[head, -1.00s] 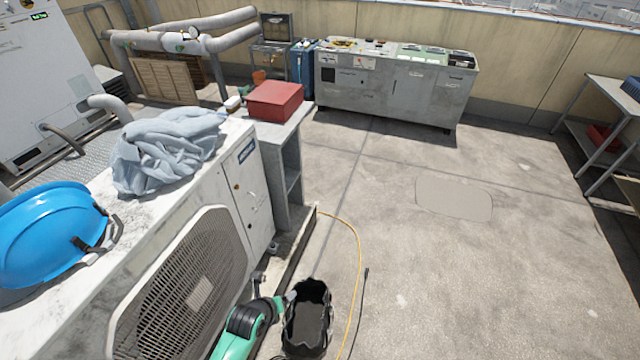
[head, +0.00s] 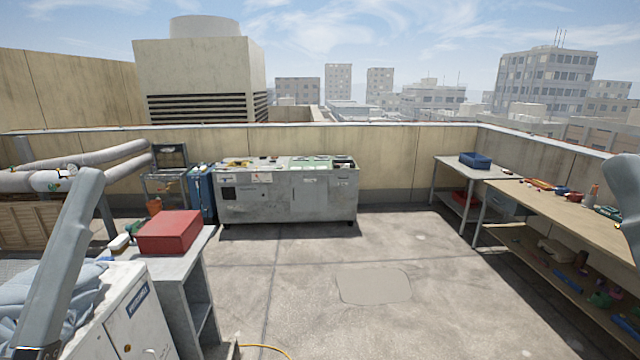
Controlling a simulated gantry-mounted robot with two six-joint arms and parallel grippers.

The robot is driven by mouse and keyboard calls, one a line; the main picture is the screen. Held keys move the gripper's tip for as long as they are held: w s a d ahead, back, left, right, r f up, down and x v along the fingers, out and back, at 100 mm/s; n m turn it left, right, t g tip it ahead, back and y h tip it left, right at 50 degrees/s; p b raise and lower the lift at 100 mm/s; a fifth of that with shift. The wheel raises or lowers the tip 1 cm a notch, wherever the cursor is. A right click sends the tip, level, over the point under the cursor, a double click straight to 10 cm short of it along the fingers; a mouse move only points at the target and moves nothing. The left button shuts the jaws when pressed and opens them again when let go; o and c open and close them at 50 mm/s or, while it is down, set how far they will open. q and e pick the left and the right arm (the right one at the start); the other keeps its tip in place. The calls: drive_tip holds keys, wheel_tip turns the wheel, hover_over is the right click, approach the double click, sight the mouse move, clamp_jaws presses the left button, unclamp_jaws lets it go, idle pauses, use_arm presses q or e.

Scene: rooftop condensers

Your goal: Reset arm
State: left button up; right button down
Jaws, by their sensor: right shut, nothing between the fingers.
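A grey link of my left arm rises at the left in front of the pipes and the condenser unit. My left gripper's fingers are not in view.
A red box (head: 170,232) sits on a grey stand (head: 205,285) beside the white condenser unit (head: 130,318) with a blue cloth (head: 62,300). A grey cabinet (head: 285,200) stands at the back. A wooden workbench (head: 560,215) stands right. The middle floor is clear.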

use_arm(q)
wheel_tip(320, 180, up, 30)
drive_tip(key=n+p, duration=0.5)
drive_tip(key=p, duration=2.4)
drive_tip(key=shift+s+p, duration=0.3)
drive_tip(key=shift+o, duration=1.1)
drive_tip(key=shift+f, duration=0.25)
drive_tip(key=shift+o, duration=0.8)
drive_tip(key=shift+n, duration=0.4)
